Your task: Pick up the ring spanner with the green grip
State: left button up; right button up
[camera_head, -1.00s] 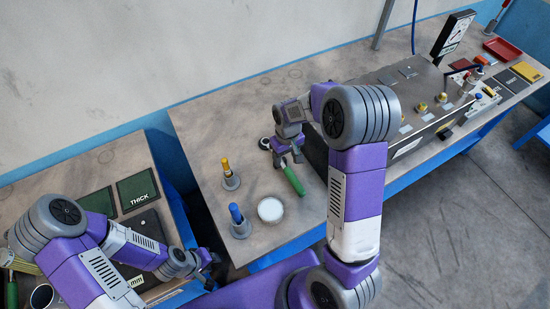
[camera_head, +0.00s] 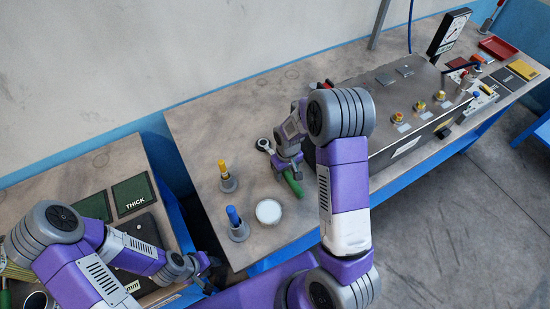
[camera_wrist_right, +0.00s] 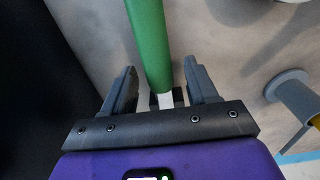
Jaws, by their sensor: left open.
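The ring spanner lies on the wooden bench, its ring end (camera_head: 263,144) at the upper left and its green grip (camera_head: 293,183) toward the front. My right gripper (camera_head: 287,165) is low over its middle and hides part of it. In the right wrist view the green grip (camera_wrist_right: 149,40) and a short pale shank run between the two open fingers (camera_wrist_right: 160,88), with a gap on both sides. My left gripper (camera_head: 206,268) is open and empty, in front of the gap between the benches.
A blue-topped peg (camera_head: 235,222), a yellow-topped peg (camera_head: 226,177) and a round white-topped jar (camera_head: 268,211) stand left of the spanner. A large grey box (camera_head: 385,105) with knobs stands close on the right. Green pads (camera_head: 133,194) lie on the left bench.

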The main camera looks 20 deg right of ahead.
grip_shut()
jog(key=shift+r, duration=0.1)
